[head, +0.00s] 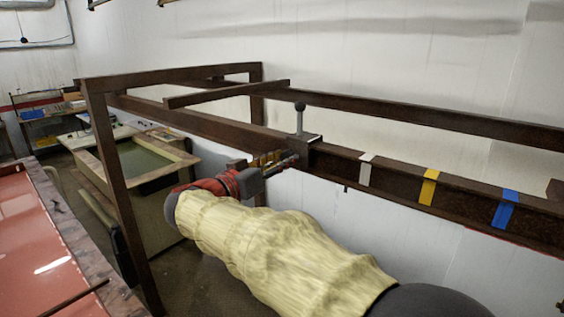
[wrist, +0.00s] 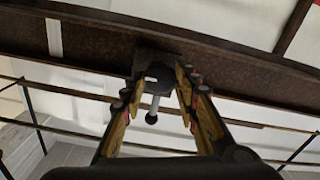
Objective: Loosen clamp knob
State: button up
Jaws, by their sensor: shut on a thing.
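The clamp (head: 311,147) is a dark block on the rusty rail (head: 400,176), with an upright grey lever (head: 300,121) topped by a dark ball. My gripper (head: 290,162) reaches the clamp's front face from the left, its fingers closed around the clamp knob, which they mostly hide. In the wrist view the fingers of my gripper (wrist: 157,82) stand on both sides of the clamp's front. The clamp body (wrist: 158,62) shows beyond them, and the lever's ball end (wrist: 151,117) shows between the fingers.
White, yellow (head: 429,187) and blue (head: 505,209) bands mark the rail to the right of the clamp. A second rusty beam (head: 420,115) runs behind it. A frame post (head: 122,190) and a wooden-rimmed tank (head: 140,162) stand at the left. A red-topped table (head: 30,245) is at the near left.

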jog(key=shift+f+n+b, duration=0.1)
jog(key=shift+n+b, duration=0.3)
jog(key=n+p, duration=0.1)
jog(key=n, duration=0.6)
jog(key=n+p, duration=0.1)
jog(key=n, duration=1.4)
jog(key=shift+r+p, duration=0.25)
jog(key=shift+p, duration=0.15)
jog(key=n+p, duration=0.4)
jog(key=n, duration=0.1)
jog(key=shift+f+n+p, duration=0.15)
jog(key=shift+n+p, duration=0.85)
jog(key=shift+p, duration=0.2)
